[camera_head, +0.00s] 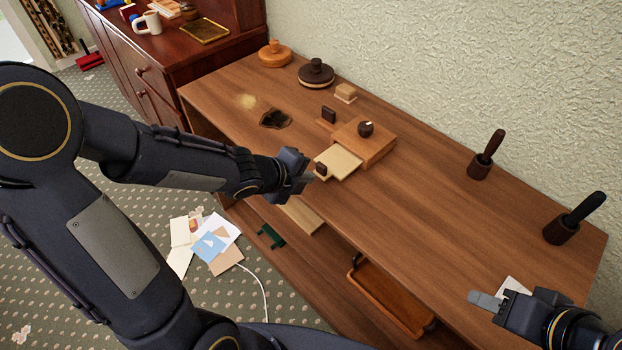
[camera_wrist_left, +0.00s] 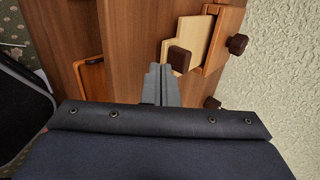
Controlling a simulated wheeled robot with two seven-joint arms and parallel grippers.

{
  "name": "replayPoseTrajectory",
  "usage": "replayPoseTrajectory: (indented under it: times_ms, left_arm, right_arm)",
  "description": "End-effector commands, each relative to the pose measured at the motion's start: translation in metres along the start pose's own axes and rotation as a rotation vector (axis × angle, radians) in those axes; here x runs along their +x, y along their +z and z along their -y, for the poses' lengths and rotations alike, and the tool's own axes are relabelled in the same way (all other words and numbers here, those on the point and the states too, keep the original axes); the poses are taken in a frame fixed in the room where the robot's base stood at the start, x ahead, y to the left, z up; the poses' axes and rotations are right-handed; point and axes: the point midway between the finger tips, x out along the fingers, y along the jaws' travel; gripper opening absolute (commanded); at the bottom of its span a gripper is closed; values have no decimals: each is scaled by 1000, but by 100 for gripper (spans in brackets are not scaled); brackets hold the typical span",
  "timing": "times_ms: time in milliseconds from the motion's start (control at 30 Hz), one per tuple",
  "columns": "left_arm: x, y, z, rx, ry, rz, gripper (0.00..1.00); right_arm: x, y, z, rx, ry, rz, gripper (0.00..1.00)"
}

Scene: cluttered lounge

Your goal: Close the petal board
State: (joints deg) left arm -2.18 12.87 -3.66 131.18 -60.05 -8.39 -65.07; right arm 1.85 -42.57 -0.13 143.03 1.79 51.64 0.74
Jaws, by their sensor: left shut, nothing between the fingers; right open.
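The petal board is an orange-brown wooden block (camera_head: 378,146) on the brown table, with a dark round knob on top. A pale panel (camera_head: 342,161) sticks out from its near-left side, with a dark handle (camera_head: 320,170) at its outer end. Another panel with a dark handle (camera_head: 328,113) sticks out on its far-left side. My left gripper (camera_head: 306,182) is shut and empty, just beside the near handle. In the left wrist view its fingers (camera_wrist_left: 159,82) are left of that handle (camera_wrist_left: 180,59); contact is unclear. My right gripper (camera_head: 487,300) is open near the table's right front edge.
A hole (camera_head: 275,119) is in the tabletop left of the board. Two round lidded pieces (camera_head: 316,73) stand at the back. Two dark mortars with pestles (camera_head: 480,165) stand to the right. An orange tray (camera_head: 390,298) is on the lower shelf. The table's middle right is clear.

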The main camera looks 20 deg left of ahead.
Motion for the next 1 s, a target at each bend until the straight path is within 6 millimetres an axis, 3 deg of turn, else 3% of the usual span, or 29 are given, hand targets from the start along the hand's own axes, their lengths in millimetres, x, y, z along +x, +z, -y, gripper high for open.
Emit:
replayPoseTrajectory:
  times_ms: [200,600,1000]
  left_arm:
    - [12,0,12,0,0,0,0]
    - [15,0,15,-1,1,0,0]
    - [69,0,66,0,1,-1,0]
  right_arm:
    - [0,0,0,0,0,0,43]
    - [1,0,0,0,0,0,43]
    - [2,1,-1,0,0,0,43]
